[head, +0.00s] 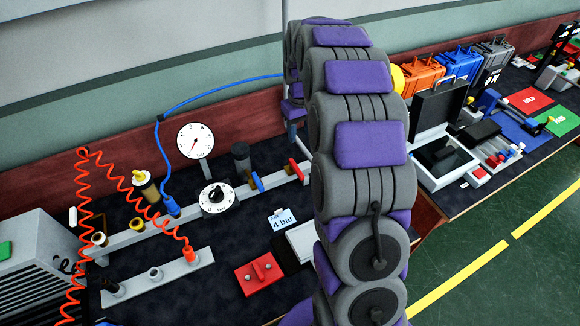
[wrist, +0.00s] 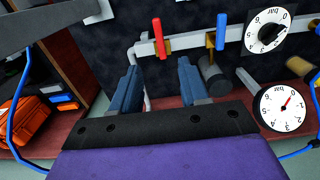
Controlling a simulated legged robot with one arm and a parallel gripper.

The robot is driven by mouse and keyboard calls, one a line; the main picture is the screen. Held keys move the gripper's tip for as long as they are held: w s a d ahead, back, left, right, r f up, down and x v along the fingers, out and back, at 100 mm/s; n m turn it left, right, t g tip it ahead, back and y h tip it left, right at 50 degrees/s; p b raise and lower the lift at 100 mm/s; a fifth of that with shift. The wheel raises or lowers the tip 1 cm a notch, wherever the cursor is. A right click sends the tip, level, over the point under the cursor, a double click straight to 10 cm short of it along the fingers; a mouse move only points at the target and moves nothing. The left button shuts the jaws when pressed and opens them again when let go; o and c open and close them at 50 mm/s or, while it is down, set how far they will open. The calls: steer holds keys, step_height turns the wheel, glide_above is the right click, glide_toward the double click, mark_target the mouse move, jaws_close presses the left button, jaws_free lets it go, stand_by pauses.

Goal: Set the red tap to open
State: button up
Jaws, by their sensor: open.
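The red tap (head: 297,169) is on the grey pipe rail, near its right end in the head view, next to my arm. It also shows in the wrist view (wrist: 159,36), where its long red handle lies across the rail. My gripper (wrist: 157,66) is open and empty in the wrist view. Its two blue-grey fingers point toward the rail, with the red handle a little beyond the fingertips and between their lines, apart from them. In the head view my arm hides the gripper.
A blue tap (wrist: 221,31) sits beside the red one on the rail (head: 125,236). A dial knob (head: 216,197) and a pressure gauge (head: 195,141) stand close by. A "4 bar" card (head: 283,219) lies in front. Orange (head: 418,75) and blue cases stand at the back right.

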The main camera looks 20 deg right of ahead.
mark_target(299, 171)
steer(key=f+b, duration=0.1)
steer(key=f, duration=0.5)
steer(key=f+b, duration=0.1)
steer(key=f, duration=0.4)
steer(key=f+b, duration=0.2)
steer(key=f, duration=0.4)
steer(key=shift+w+d+f, duration=0.25)
steer(key=shift+f, duration=0.1)
steer(key=shift+c, duration=0.2)
jaws_close()
